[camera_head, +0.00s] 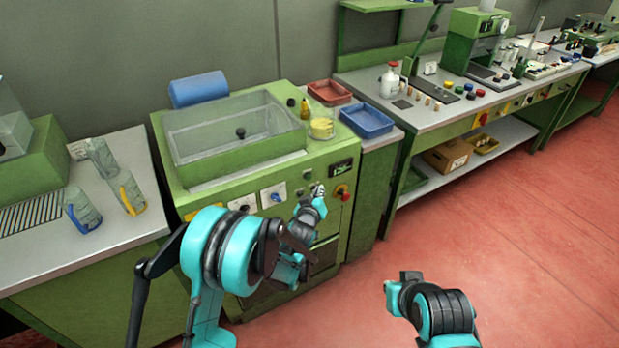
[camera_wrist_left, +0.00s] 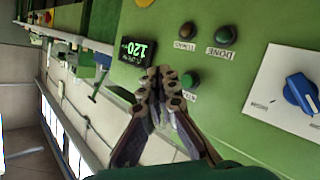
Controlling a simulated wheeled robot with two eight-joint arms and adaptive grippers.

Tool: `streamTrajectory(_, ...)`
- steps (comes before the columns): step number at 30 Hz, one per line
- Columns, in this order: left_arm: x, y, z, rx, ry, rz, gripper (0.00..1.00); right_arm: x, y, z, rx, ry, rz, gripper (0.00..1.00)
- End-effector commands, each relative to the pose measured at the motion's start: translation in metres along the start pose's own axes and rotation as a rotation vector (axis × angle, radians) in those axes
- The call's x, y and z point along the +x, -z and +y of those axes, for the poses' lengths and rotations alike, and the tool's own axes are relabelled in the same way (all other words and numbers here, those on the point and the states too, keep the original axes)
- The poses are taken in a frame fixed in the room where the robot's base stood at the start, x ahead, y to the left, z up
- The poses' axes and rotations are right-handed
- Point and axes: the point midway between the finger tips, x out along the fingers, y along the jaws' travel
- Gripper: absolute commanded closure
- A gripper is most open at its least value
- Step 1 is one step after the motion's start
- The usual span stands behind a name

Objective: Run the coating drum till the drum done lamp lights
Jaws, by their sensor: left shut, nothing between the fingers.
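The coating drum machine is a green cabinet (camera_head: 180,178) with a clear lidded box (camera_head: 235,135) on top. In the left wrist view its panel shows a dark green lamp marked DONE (camera_wrist_left: 223,35), a dull brown lamp (camera_wrist_left: 187,30), a green button (camera_wrist_left: 188,80), a lit display reading 120 (camera_wrist_left: 138,50) and a blue knob (camera_wrist_left: 300,92). Both lamps look unlit. My left gripper (camera_head: 318,190) is shut and empty in front of the panel; its fingertips (camera_wrist_left: 166,84) appear beside the green button and the display. Contact cannot be told. My right arm (camera_head: 440,312) is low at right; its fingers are unclear.
A red emergency button (camera_head: 343,192) sits right of my left gripper. A red tray (camera_head: 330,93) and blue tray (camera_head: 367,121) stand beside the machine. The red floor (camera_head: 510,240) at right is clear.

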Motion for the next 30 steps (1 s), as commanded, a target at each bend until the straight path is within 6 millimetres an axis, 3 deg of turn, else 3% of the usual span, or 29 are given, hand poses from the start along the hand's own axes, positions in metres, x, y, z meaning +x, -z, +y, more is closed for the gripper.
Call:
streamTrajectory(10, 0.022, 0.016, -0.017, 0.0, 0.002, 0.0, 1.0, 0.001, -0.001, 0.0, 0.0, 0.0, 0.0, 1.0)
streamTrajectory(30, 0.023, 0.017, -0.017, 0.001, 0.001, 0.0, 1.0, 0.001, -0.001, 0.0, 0.0, 0.0, 0.0, 1.0)
